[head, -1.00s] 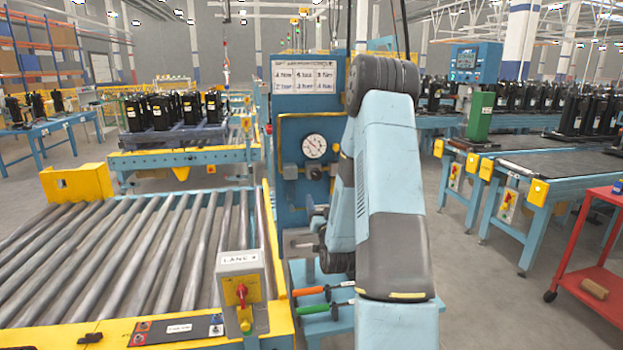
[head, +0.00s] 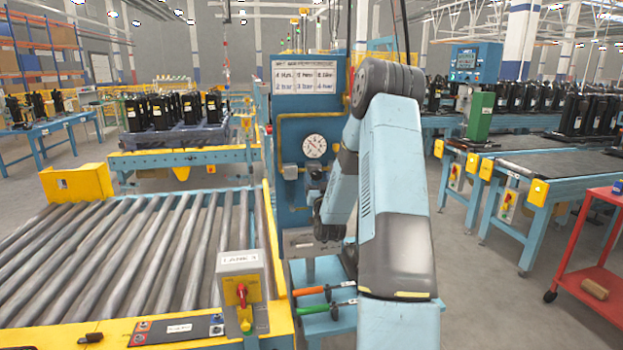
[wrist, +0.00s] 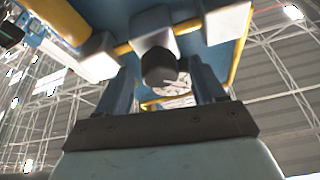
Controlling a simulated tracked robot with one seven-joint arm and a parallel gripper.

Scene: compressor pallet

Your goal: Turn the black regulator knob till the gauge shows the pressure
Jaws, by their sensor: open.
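The black regulator knob (wrist: 159,67) shows in the wrist view under a grey block, between the two blue fingers of my open gripper (wrist: 162,76). I cannot tell whether either finger touches it; gaps show on both sides. In the head view the knob (head: 314,172) is a small dark shape below the gauge. The round white gauge (head: 315,146) is on the blue panel; its dark needle slants, but its reading is too small to make out. In the wrist view the gauge (wrist: 174,94) is partly hidden behind the knob. My gripper is largely hidden in the head view.
Yellow pipes and grey fittings (head: 290,172) flank the knob on the blue panel (head: 292,128). A white sign (head: 303,76) hangs above. A roller conveyor (head: 150,250) lies left. A blue stand with orange- and green-handled tools (head: 312,291) is below my arm.

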